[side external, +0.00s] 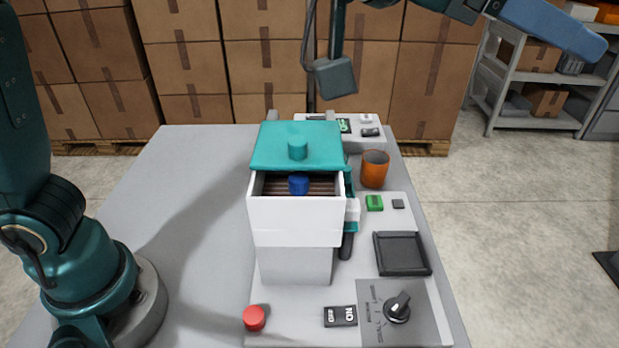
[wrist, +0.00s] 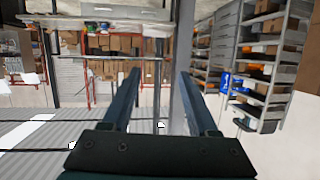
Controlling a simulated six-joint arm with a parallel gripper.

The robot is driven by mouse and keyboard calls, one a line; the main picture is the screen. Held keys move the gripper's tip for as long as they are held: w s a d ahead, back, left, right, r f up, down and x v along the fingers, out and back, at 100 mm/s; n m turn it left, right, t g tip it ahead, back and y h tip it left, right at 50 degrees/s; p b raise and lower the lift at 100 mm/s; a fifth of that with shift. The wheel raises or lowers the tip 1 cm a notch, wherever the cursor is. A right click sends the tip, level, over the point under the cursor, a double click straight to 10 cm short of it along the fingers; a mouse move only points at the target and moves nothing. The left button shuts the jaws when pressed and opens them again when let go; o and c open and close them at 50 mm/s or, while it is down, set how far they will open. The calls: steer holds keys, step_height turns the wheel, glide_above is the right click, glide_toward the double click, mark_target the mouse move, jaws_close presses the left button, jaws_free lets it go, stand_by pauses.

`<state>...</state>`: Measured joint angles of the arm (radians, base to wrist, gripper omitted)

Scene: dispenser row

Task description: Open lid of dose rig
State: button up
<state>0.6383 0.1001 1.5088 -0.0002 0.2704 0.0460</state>
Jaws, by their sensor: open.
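The dose rig (side external: 295,265) stands on a panel on the grey table in the side external view, with a white upper box and a paler lower block. Its teal lid (side external: 270,152) has a round teal knob (side external: 297,149) on top. In front of the lid's near edge an open, brown-lined space shows, with a blue knob (side external: 298,184) in it. I cannot tell whether the lid is tilted. In the wrist view my gripper (wrist: 159,73) is open, its two fingers apart with nothing between them. The rig does not show in the wrist view.
Right of the rig are an orange cup (side external: 375,170), a green button (side external: 374,203), a dark tray (side external: 402,254) and a rotary dial (side external: 397,308). A red button (side external: 254,318) is at the front. A dark grey block (side external: 335,77) hangs behind and above. The table's left side is clear.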

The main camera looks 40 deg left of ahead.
stand_by(0.3)
steer(key=n+g+y, duration=0.7)
steer(key=n+y, duration=0.1)
steer(key=y, duration=0.1)
glide_above(297, 141)
steer(key=s, duration=0.3)
step_height(297, 141, down, 10)
steer(key=shift+w+d+r, duration=0.1)
steer(key=shift+d, duration=0.05)
steer(key=shift+w, duration=0.15)
steer(key=shift+x, duration=2.55)
jaws_close()
